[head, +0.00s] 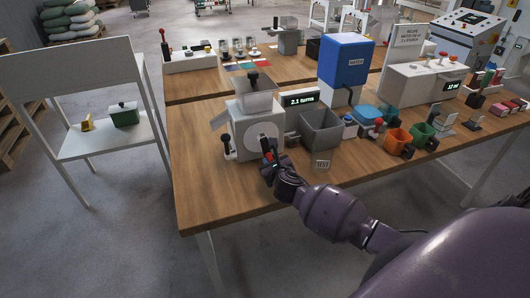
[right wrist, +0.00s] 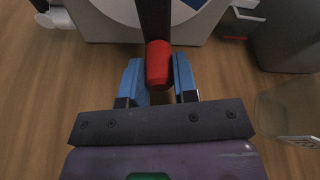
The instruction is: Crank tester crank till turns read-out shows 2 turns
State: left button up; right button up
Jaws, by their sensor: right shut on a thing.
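The tester (head: 240,125) is a pale box with a hopper on top, standing near the front left of the wooden table. Its turns read-out (head: 303,100) shows 2.1 turns. The crank has a round pale disc on the tester's front and a dark arm. Its red handle (right wrist: 158,62) sits between the blue fingers of my right gripper (right wrist: 159,80), which is shut on it. In the head view my right gripper (head: 268,160) is low in front of the disc and partly hides the handle. My left gripper is not in view.
A grey bin (head: 320,129) stands right of the tester, with a TEST card (head: 322,164) in front. A blue water tank (head: 346,62) is behind. The table's front left is clear.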

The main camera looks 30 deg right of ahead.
dwell(0.6)
jog(key=shift+s+d+r+n+p, duration=0.1)
jog(key=shift+d+n+p, duration=0.1)
jog(key=shift+n+p, duration=0.3)
jog(key=shift+d+h+p, duration=0.15)
jog(key=shift+h+p, duration=0.15)
jog(key=shift+s+d+r+n+p, duration=0.15)
jog(key=shift+d+n+p, duration=0.15)
jog(key=shift+n+p, duration=0.4)
jog(key=shift+h, duration=0.3)
